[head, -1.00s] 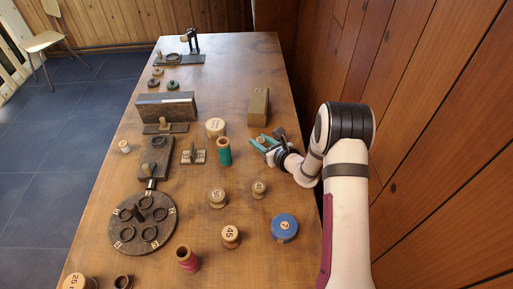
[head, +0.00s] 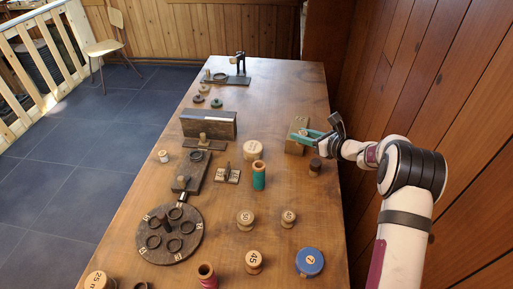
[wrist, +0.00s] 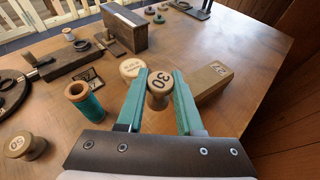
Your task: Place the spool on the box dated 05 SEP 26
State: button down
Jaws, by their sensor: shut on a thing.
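In the head view the gripper overlaps the near part of a rectangular wooden block-like box (head: 296,147). I cannot tell which bears the date.
A teal spool (head: 259,176) stands left of the gripper and a small dark spool (head: 315,167) just below it in the picture. Several numbered spools, a blue one (head: 309,262) and a dark round rack (head: 169,236) are nearer. The wood-panelled wall is at the right.

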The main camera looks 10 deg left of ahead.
jog(key=w+a+r+n+g, duration=0.1)
jog(key=w+a, duration=0.3)
jog(key=a, duration=0.2)
send_over(253, 146)
notch_tip(253, 146, down, 6)
jog(key=shift+s+d+r, duration=0.1)
jog(key=shift+s, duration=0.05)
jog(key=shift+f, duration=2.2)
jog(key=shift+f, duration=0.1)
jog(key=c, duration=0.6)
grip_release()
jog(key=shift+o, duration=0.2)
